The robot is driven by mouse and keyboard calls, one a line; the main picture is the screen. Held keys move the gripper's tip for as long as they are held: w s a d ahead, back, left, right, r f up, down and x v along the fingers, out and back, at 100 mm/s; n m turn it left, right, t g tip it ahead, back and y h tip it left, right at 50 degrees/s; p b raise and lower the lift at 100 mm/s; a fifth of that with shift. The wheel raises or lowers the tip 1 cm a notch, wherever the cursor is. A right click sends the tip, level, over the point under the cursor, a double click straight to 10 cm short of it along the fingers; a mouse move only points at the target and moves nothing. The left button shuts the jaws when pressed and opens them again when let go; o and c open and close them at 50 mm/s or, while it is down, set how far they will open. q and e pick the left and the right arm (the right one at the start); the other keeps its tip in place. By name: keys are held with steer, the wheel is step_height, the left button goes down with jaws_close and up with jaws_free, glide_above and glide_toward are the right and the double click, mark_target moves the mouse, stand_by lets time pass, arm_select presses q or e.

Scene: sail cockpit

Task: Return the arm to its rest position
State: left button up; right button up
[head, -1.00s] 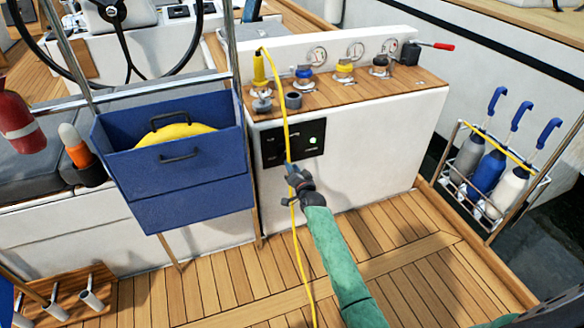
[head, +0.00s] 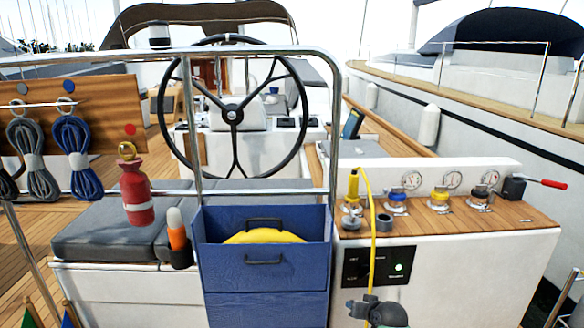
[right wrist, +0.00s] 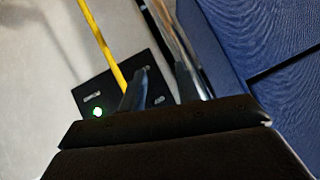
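My right gripper (head: 356,308) is at the bottom edge of the head view, just below the black switch panel (head: 355,268) on the white console. The panel has a green light. In the right wrist view the gripper's two dark fingers (right wrist: 163,80) are apart, with nothing seen between them. The yellow cable (head: 373,235) runs down from the yellow plug (head: 353,186) on the console top, passes in front of the panel and goes behind or beside the gripper; I cannot tell whether they touch. Most of my right arm is out of view. My left gripper is not in view.
A blue bin (head: 225,268) holding something yellow (head: 263,237) stands left of the console, close to the right gripper. A steel rail (head: 333,130) rises beside it. A red extinguisher (head: 136,193) hangs at left. The console top (head: 430,217) carries winches and gauges.

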steer(key=s+a+r+n+g+h+p, duration=0.1)
steer(key=s+a+r+g+p, duration=0.25)
steer(key=s, duration=1.45)
steer(key=s+a+r+n+g+p, duration=0.2)
steer(key=s+r+p, duration=0.25)
steer(key=s, duration=1.35)
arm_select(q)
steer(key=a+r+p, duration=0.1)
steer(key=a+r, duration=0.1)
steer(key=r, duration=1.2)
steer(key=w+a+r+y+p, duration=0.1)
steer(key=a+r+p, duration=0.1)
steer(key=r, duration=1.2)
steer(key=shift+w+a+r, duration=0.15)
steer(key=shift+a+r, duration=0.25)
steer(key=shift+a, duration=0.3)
arm_select(e)
steer(key=s+a+f+g, duration=0.1)
steer(key=s+f+g, duration=0.1)
steer(key=s, duration=1.1)
steer(key=shift+s+a+f, duration=0.2)
steer(key=shift+a+f, duration=0.1)
steer(key=shift+f, duration=0.35)
steer(key=shift+g, duration=0.25)
